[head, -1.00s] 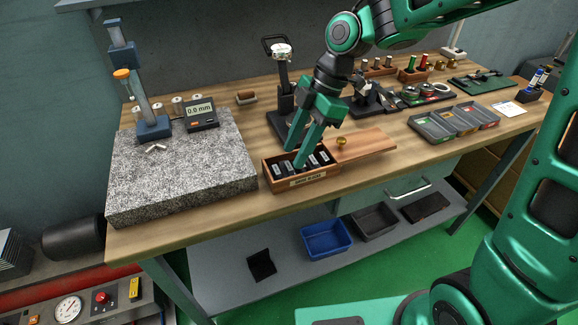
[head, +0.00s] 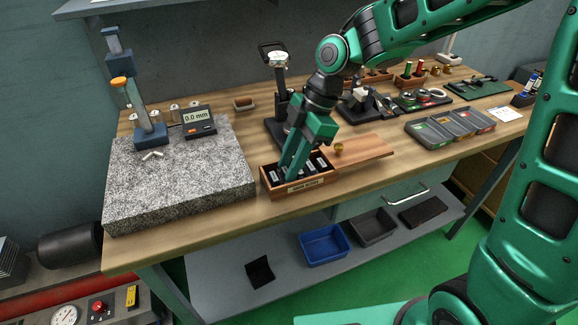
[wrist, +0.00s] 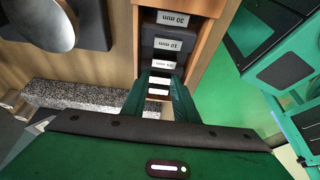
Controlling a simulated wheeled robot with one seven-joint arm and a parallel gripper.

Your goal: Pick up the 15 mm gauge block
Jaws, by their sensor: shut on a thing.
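A wooden box (head: 325,181) of dark gauge blocks stands open at the front of the bench. In the wrist view, the blocks sit in a row with white labels; the 30 mm block (wrist: 172,19) and 10 mm block (wrist: 168,45) can be read. My gripper (head: 289,174) points down into the left part of the box. In the wrist view its fingers (wrist: 161,82) are shut on a gauge block (wrist: 159,81) whose label is too small to read. I cannot tell whether it is the 15 mm one or whether it is lifted.
A wooden lid (head: 368,149) with a brass knob lies against the box's right side. A granite plate (head: 180,185) with a height stand and a 0.0 mm display (head: 198,119) is at the left. A dial gauge stand (head: 279,95) is behind. Compartment trays (head: 450,126) stand at the right.

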